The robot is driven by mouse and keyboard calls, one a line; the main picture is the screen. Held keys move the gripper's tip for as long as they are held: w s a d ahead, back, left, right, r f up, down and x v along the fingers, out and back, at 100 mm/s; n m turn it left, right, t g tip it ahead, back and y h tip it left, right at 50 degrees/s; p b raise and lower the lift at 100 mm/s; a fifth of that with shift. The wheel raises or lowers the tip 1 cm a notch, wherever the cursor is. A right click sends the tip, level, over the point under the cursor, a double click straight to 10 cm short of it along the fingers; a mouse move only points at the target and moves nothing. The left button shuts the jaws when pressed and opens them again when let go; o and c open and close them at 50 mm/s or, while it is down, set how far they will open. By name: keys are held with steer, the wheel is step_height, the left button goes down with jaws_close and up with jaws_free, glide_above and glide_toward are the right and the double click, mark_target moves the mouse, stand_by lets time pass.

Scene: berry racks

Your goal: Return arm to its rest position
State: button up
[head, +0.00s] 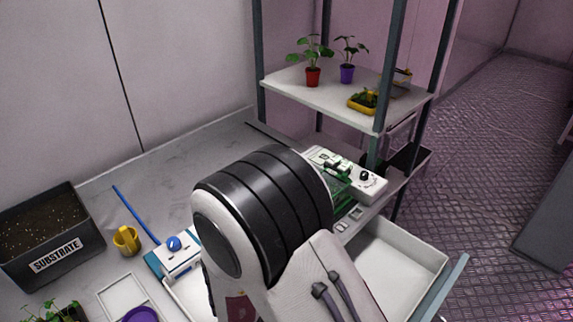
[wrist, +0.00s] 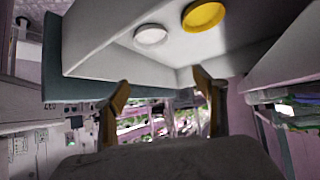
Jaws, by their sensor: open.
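My arm (head: 262,215), a white and black link, fills the lower middle of the head view. My gripper does not show there. In the wrist view my gripper (wrist: 160,80) has its two bronze fingers spread apart, with nothing between them. Beyond the fingertips is a pale, box-like surface with a white round piece (wrist: 151,36) and a yellow round piece (wrist: 203,16). I cannot tell whether the fingers touch that surface.
A shelf rack (head: 300,92) holds a red pot (head: 313,77), a purple pot (head: 347,74) and a yellow tray (head: 362,103). A substrate box (head: 55,262) and yellow cup (head: 126,240) stand left. A white bin (head: 425,253) is right of my arm. The back-left bench is mostly clear.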

steer(key=w+a+r+n+t+y, duration=0.3)
steer(key=w+a+r+t+y, duration=0.15)
steer(key=w+r+y, duration=0.6)
steer(key=s+a+r+n+y, duration=0.1)
steer(key=a+r+n+y, duration=0.25)
steer(key=r, duration=0.85)
steer(key=s+d+r+n, duration=0.2)
steer(key=s+r+n, duration=0.25)
steer(key=s, duration=0.35)
steer(key=s+d+n+g+h, duration=0.2)
steer(key=s+d+h, duration=0.2)
steer(key=s+d, duration=0.7)
steer(key=shift+s+d+f+n+g, duration=0.35)
steer(key=shift+s+f+n, duration=0.05)
steer(key=shift+s, duration=0.05)
steer(key=o, duration=0.9)
steer(key=shift+c, duration=0.2)
